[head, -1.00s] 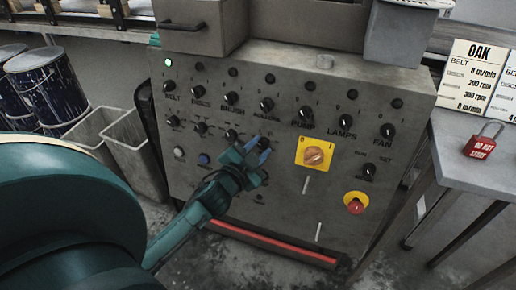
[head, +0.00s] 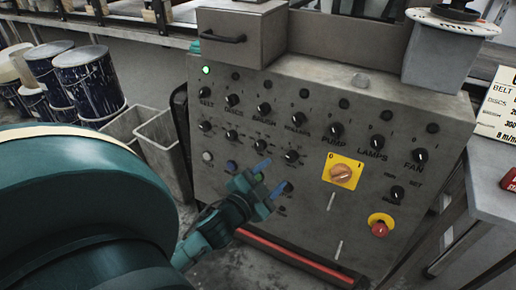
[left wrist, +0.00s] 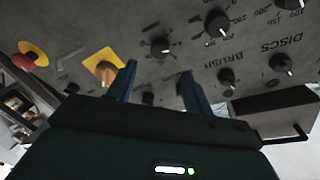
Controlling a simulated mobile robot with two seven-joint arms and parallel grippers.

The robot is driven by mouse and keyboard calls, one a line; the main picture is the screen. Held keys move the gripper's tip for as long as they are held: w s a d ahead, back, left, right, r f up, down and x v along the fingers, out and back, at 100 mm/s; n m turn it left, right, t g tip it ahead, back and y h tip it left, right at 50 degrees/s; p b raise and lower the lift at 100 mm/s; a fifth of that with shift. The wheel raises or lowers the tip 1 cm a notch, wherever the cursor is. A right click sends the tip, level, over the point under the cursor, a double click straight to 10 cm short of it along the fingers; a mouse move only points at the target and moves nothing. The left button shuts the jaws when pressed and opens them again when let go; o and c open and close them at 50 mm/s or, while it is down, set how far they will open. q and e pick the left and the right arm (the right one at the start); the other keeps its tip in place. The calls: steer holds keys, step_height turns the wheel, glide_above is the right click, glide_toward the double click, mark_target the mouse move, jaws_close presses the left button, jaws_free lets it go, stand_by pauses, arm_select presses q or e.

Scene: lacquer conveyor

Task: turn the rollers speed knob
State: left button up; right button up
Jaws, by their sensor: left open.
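The control panel (head: 330,235) has a row of labelled switches above a row of small black speed knobs. The rollers speed knob (head: 291,156) is the rightmost of that lower row, below the ROLLERS switch (head: 298,119). My left gripper (head: 271,177) is open and empty, its two blue fingers just below and left of this knob, apparently not around it. In the left wrist view the panel looks upside down. A black knob, apparently the rollers one (left wrist: 160,45), shows between and beyond the spread fingers (left wrist: 158,88). My right gripper is in neither view.
A yellow-plated rotary switch (head: 341,173) and a red emergency button (head: 380,227) lie right of the knob. Grey bins (head: 160,140) and dark drums (head: 88,80) stand at left. A grey table (head: 490,195) stands at right.

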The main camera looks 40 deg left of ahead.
arm_select(q)
steer(key=s, duration=0.5)
steer(key=shift+s+d+r, duration=0.25)
steer(key=shift+s+r, duration=0.05)
steer(key=shift+s, duration=0.1)
